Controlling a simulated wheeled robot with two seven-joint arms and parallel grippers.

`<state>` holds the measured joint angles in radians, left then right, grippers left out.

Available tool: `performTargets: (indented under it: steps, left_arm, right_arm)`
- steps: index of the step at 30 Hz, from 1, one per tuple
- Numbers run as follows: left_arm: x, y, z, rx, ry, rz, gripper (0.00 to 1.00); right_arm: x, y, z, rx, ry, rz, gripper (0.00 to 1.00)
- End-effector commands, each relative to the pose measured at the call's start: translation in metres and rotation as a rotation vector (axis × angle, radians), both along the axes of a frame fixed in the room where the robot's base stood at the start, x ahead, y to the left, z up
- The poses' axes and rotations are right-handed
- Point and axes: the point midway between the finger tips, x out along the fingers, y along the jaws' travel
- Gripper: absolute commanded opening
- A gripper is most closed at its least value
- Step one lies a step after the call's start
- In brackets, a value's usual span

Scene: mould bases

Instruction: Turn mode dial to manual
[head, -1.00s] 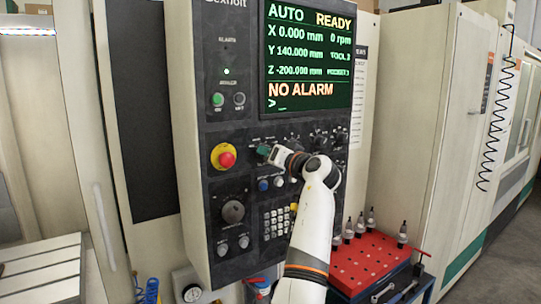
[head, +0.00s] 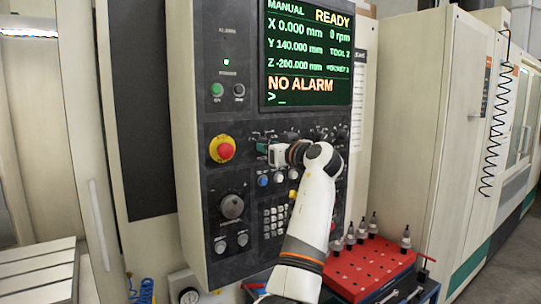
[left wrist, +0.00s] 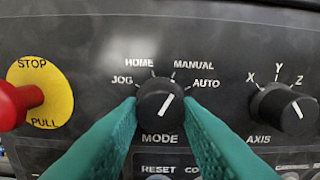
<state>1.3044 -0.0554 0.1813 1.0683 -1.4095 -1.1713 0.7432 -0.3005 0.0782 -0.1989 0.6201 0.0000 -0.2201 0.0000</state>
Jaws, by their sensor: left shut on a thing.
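The black mode dial (left wrist: 160,102) sits between the teal fingers of my left gripper (left wrist: 160,128) in the left wrist view. Its white line points up and slightly right, toward the MANUAL tick. JOG, HOME, MANUAL and AUTO labels surround it. In the head view my left gripper (head: 264,149) is at the panel, shut on the dial, which is mostly hidden by the gripper. The screen (head: 308,55) reads MANUAL, READY and NO ALARM. My right gripper is not in view.
A red emergency stop on a yellow disc (head: 222,149) is left of the dial. The axis dial (left wrist: 284,107) is to its right. Buttons and a keypad (head: 275,221) lie below. A red tray (head: 362,272) with several tool holders stands at lower right.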

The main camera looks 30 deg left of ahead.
Motion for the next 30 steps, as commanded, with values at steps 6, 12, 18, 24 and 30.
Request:
performTargets:
  steps: [6,12,18,24,30]
  left_arm:
    - [0.0004,-0.0004,-0.0014,-0.036,-0.086,-0.001,0.08]
    - [0.0005,-0.0003,-0.0007,-0.052,-0.119,0.0,0.08]
    - [0.0004,-0.0003,-0.0005,-0.054,-0.125,0.0,0.08]
    - [0.0004,-0.0003,-0.0005,-0.053,-0.124,0.0,0.08]
    - [0.0003,-0.0003,-0.0004,-0.053,-0.124,0.0,0.53]
  right_arm:
    - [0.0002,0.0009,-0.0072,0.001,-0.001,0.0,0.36]
    - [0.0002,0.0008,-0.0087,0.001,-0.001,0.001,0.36]
    - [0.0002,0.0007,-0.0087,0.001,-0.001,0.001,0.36]
    - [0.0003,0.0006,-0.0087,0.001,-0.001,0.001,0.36]
    - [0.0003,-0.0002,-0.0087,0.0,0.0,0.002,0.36]
